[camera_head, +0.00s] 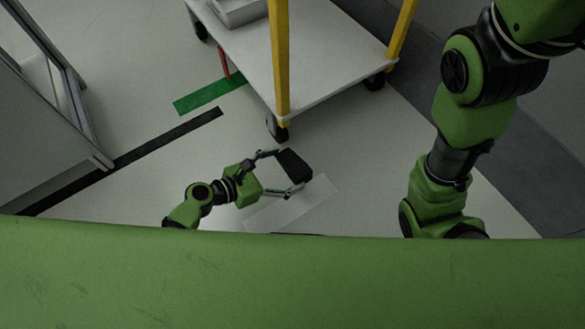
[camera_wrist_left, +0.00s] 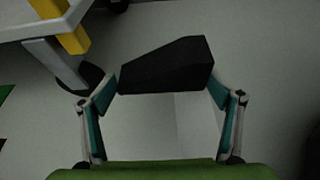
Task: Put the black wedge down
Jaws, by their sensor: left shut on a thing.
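The black wedge (camera_head: 294,165) is a dark tapered block in the head view. My left gripper (camera_head: 283,171) is shut on it, with one finger at each end. In the left wrist view the wedge (camera_wrist_left: 168,66) spans between the two fingertips of the left gripper (camera_wrist_left: 166,83), its narrower end to the left. A pale flat rectangle (camera_head: 291,208) lies beyond and below the wedge; I cannot tell the height of the wedge above it. My right arm comes in at the right of the head view, but its gripper is not visible.
A white cart (camera_head: 330,50) with yellow posts and black wheels stands close above the left gripper. A grey metal frame (camera_head: 60,90) is at the left. Green tape (camera_head: 208,96) and a black stripe (camera_head: 165,145) mark the pale floor.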

